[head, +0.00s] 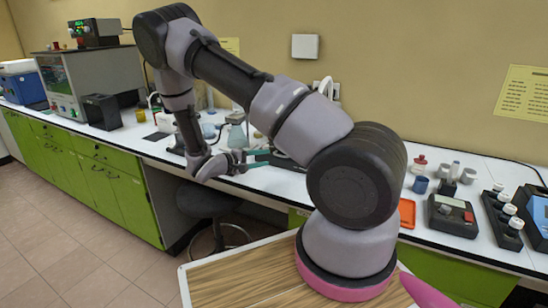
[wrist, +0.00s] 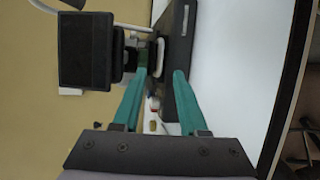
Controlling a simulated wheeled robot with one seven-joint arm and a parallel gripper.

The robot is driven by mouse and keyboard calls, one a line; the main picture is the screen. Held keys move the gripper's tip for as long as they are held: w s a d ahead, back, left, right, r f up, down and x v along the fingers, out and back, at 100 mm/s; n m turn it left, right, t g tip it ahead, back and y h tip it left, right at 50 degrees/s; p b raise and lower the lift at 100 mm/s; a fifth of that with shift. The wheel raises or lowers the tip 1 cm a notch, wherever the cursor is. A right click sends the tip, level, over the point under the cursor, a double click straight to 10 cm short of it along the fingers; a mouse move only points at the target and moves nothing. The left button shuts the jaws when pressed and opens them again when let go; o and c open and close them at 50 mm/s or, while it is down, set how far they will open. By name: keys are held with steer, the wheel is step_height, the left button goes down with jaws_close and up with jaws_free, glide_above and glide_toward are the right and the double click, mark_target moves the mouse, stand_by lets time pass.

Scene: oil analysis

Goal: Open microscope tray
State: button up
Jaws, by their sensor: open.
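My gripper (head: 264,158) reaches over the white counter with its teal fingers apart and nothing held. In the wrist view my gripper (wrist: 161,72) is open, its fingers pointing at a dark device (wrist: 178,30) with a flat black base and a pale rounded part near the fingertips. I take this to be the microscope, but cannot confirm it. In the head view a dark base (head: 284,161) shows just beyond the fingers, partly hidden by my arm. I cannot make out the tray clearly or tell whether a finger touches it.
The white counter (head: 460,222) runs along the wall. Glassware (head: 236,135) stands close behind my gripper. A blocky black part (wrist: 85,50) lies left of the fingers in the wrist view. A stool (head: 208,202) stands below the counter. An orange tray (head: 407,212) lies to the right.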

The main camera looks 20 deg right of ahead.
steer(key=x, duration=0.6)
steer(key=shift+d, duration=0.1)
jaws_close()
stand_by(1.3)
